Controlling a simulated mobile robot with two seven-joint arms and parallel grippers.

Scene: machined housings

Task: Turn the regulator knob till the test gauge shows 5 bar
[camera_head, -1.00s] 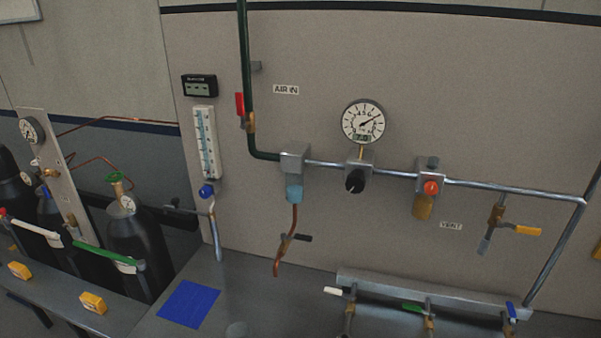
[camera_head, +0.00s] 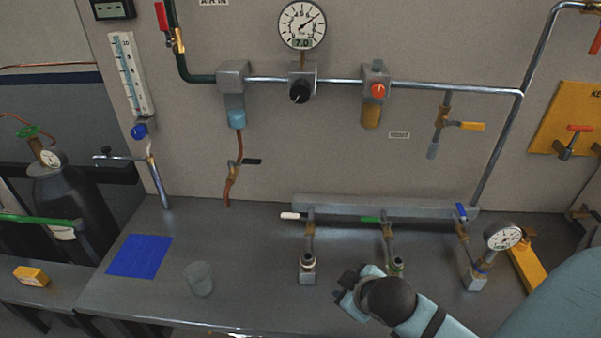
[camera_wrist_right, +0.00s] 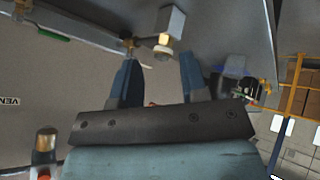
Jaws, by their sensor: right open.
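The black regulator knob (camera_head: 300,92) sits on a grey block on the wall pipe, with a pale pointer mark at its lower left. A round white gauge (camera_head: 302,25) stands above it; its needle points up and right, and its small display seems to read about 7.0. A second dial gauge (camera_head: 503,237) stands at the bench's right, its reading too small to tell. Which one is the test gauge I cannot tell. My right gripper (camera_head: 352,292) is over the bench front, well below the knob. In the right wrist view its fingers (camera_wrist_right: 158,82) are apart and empty. My left gripper is not in view.
A manifold bar (camera_head: 350,206) with white, green and blue levered taps runs along the bench back. An orange-knobbed unit (camera_head: 376,92) is right of the regulator. A clear cup (camera_head: 199,279) and blue mat (camera_head: 140,256) are at left. The wall before the knob is free.

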